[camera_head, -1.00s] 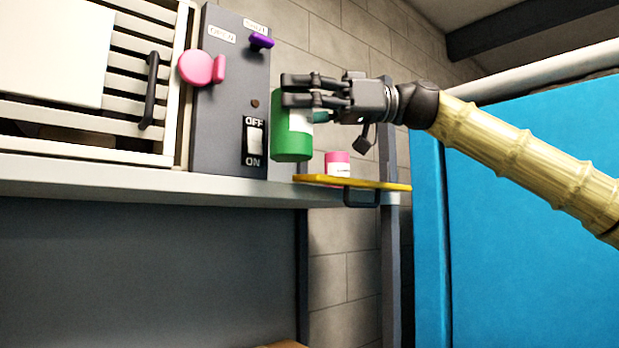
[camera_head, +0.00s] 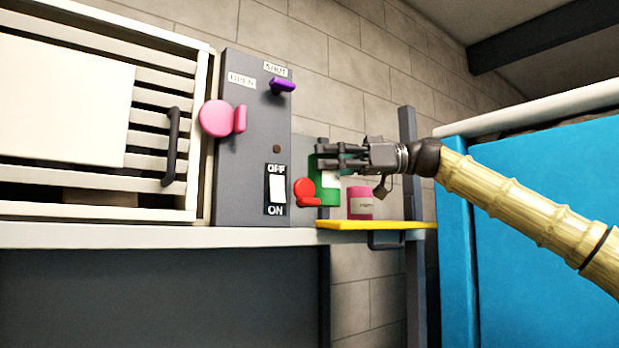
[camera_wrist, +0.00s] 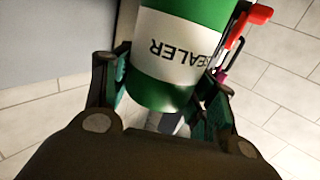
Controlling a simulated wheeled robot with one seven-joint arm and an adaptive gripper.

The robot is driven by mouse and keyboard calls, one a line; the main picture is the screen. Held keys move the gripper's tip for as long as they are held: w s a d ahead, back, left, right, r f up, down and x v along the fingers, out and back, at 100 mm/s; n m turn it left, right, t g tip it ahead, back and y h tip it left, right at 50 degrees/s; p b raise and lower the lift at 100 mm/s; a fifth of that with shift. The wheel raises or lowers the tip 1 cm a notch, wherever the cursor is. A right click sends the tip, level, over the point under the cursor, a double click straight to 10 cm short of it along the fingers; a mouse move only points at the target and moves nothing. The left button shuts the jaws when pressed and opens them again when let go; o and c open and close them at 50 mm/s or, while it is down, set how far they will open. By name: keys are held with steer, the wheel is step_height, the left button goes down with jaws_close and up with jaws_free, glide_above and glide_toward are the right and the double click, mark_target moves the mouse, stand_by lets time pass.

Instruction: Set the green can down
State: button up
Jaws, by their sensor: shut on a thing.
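The green can (camera_head: 328,196) has a white label band, which reads "SEALER" in the wrist view (camera_wrist: 178,48). My gripper (camera_head: 326,160) is shut around the can, with a finger on each side of it in the wrist view. The can looks upright beside the grey switch panel, at the left end of the yellow shelf (camera_head: 390,225). I cannot tell whether the base touches the shelf.
A pink can (camera_head: 360,203) stands on the yellow shelf just right of the green can. The grey panel (camera_head: 240,180) carries a pink knob, a purple lever and an OFF/ON switch. A dark post rises behind the shelf's right part. A blue panel (camera_head: 540,220) stands at right.

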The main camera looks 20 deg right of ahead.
mark_target(309, 186)
steer(key=w+f+p, duration=0.1)
steer(key=w, duration=0.1)
steer(key=w+a+f+p, duration=0.1)
steer(key=w+p, duration=0.1)
steer(key=w+f+p, duration=0.2)
steer(key=shift+w+a, duration=0.15)
steer(key=shift+w, duration=0.05)
steer(key=shift+a, duration=0.1)
stand_by(0.3)
steer(key=shift+f, duration=0.2)
steer(key=o, duration=1.2)
steer(key=shift+r, duration=0.15)
